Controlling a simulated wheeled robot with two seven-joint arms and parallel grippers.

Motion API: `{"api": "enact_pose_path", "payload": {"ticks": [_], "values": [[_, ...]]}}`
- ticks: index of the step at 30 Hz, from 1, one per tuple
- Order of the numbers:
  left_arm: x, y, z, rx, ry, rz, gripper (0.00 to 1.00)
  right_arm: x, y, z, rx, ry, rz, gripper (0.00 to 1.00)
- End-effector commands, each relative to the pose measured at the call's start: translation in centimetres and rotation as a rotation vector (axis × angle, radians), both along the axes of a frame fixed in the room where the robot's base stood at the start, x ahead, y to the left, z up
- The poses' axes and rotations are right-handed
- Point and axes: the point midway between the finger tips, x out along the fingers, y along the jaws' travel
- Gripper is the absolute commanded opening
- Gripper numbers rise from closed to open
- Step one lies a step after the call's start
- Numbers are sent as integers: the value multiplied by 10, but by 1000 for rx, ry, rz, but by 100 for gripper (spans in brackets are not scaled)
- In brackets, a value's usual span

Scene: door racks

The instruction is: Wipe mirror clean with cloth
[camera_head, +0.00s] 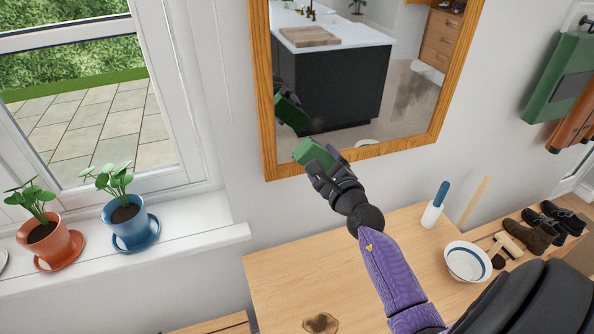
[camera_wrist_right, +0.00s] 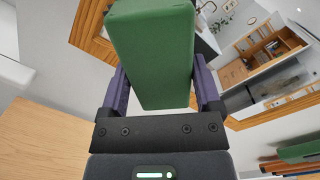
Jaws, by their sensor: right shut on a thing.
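The mirror (camera_head: 340,125) hangs on the wall in a wooden frame. A brownish smudge (camera_head: 411,90) shows on the right part of its glass, and the glass also shows in the right wrist view (camera_wrist_right: 285,78). My right gripper (camera_head: 325,165) is shut on a green block-shaped cloth (camera_head: 308,151), at the lower left of the mirror. The cloth fills the middle of the right wrist view (camera_wrist_right: 152,55) between the fingers. Its reflection appears apart from it, so it seems clear of the glass. My left gripper is out of view.
Potted plants (camera_head: 125,220) stand on the windowsill at left. Shoes (camera_head: 535,232) are at right. Green and brown items (camera_head: 565,80) hang on the right wall.

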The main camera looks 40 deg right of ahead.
Motion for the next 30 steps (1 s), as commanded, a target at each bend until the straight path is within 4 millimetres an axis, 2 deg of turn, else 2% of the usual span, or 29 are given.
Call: {"api": "enact_pose_path", "payload": {"ticks": [1, 5, 8, 18, 23, 30], "values": [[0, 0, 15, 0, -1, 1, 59, 1, -6, 12, 1, 0, -21, 17], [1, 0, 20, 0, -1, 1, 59, 2, -14, 11, 0, 0, -50, 17], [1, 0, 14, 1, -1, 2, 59, 9, -17, 8, -1, -2, -55, 17], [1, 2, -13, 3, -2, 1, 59, 50, -30, 6, 0, -3, -54, 17], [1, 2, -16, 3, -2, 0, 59, 58, -32, 8, 0, -1, -52, 17], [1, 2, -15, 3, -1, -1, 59, 58, -32, 9, 0, -1, -52, 17]]}}
